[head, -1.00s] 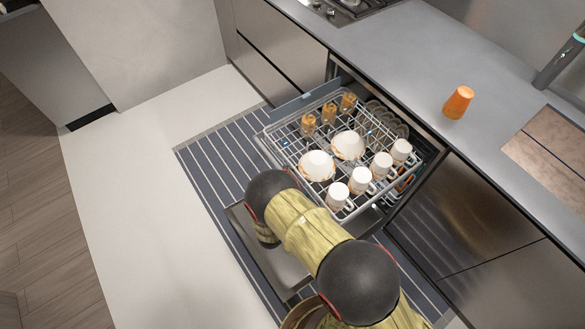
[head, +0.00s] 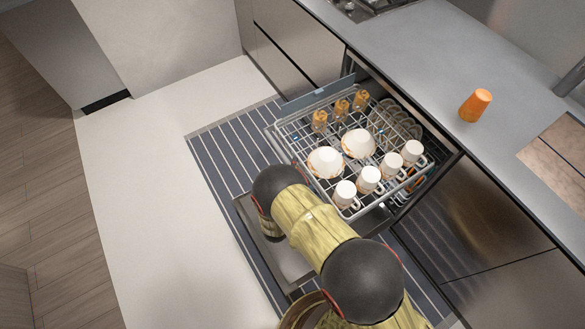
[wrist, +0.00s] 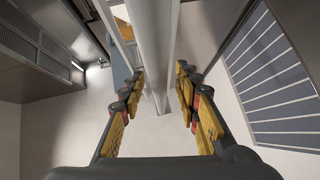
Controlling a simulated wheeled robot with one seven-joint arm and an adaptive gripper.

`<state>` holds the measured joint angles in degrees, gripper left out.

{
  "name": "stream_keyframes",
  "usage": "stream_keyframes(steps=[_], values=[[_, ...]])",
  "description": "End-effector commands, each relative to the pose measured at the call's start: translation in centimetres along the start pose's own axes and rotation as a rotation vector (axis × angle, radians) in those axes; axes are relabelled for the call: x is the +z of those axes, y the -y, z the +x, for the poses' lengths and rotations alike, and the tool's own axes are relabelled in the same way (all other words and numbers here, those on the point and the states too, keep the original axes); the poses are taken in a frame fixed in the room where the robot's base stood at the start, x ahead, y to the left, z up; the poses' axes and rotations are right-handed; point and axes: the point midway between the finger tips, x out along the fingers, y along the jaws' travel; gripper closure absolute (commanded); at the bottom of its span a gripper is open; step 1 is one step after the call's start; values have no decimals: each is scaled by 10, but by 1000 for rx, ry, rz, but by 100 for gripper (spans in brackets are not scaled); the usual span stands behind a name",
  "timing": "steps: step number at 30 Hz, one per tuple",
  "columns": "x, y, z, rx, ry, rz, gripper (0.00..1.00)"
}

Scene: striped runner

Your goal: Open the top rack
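The top rack (head: 283,140) is a wire rack pulled out of the dishwasher under the counter. It holds amber glasses (head: 320,120), white bowls (head: 325,162) and several white mugs (head: 369,180). The dishwasher door (head: 247,215) is folded down below it, partly hidden by my arm. In the head view my arm reaches to the rack's front side, and my gripper is hidden there. In the wrist view my gripper (wrist: 158,98) has its fingers apart, one on each side of a pale bar (wrist: 150,45). I cannot tell whether they touch it.
A striped runner (head: 215,150) lies on the floor around the door. An orange cup (head: 475,105) stands on the grey counter (head: 420,60), left of a wooden board (head: 555,155). Pale floor (head: 150,200) to the left is clear.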

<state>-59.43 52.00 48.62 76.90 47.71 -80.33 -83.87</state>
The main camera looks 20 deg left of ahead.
Motion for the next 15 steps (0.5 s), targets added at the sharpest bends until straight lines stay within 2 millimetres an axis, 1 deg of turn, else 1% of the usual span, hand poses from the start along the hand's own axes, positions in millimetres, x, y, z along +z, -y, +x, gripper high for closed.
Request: stream_keyframes(steps=[5,8,11,15], values=[[0,0,-1,1,-1,0,68],[-2,0,-7,0,-3,0,68],[-2,0,-20,0,-3,-1,68],[-2,0,-49,-1,-5,-2,68]])
